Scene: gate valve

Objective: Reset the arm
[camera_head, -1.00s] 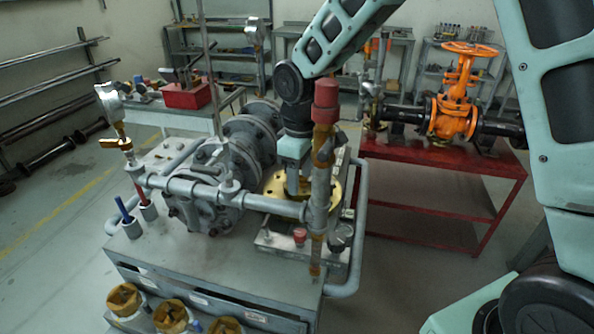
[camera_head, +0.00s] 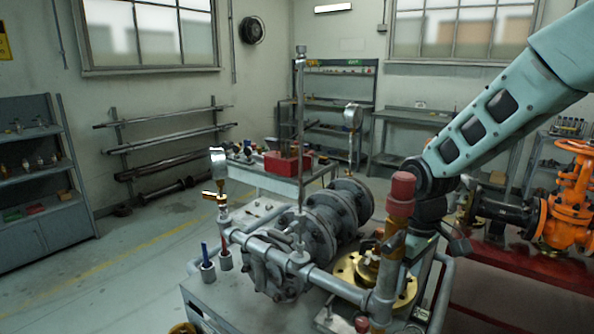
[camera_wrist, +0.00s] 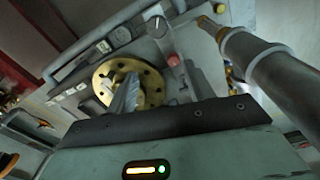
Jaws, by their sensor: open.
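My gripper (camera_head: 432,236) is partly hidden behind the red-capped pipe (camera_head: 393,235) in the head view, at the end of my pale green arm. It is open and holds nothing that I can see. It is above and to the right of the round brass flange (camera_head: 345,268) on the grey bench. In the wrist view the flange (camera_wrist: 103,84) lies beyond the gripper's dark front edge, with a silver piece across it. I cannot tell whether they touch. The orange gate valve (camera_head: 572,205) stands at the right.
The grey pipe assembly (camera_head: 300,250) with an upright rod and gauges (camera_head: 218,160) stands beside my arm. A red table (camera_head: 530,262) carries the orange valve. A red toolbox (camera_head: 287,162) is on a table behind. Floor at the left is open.

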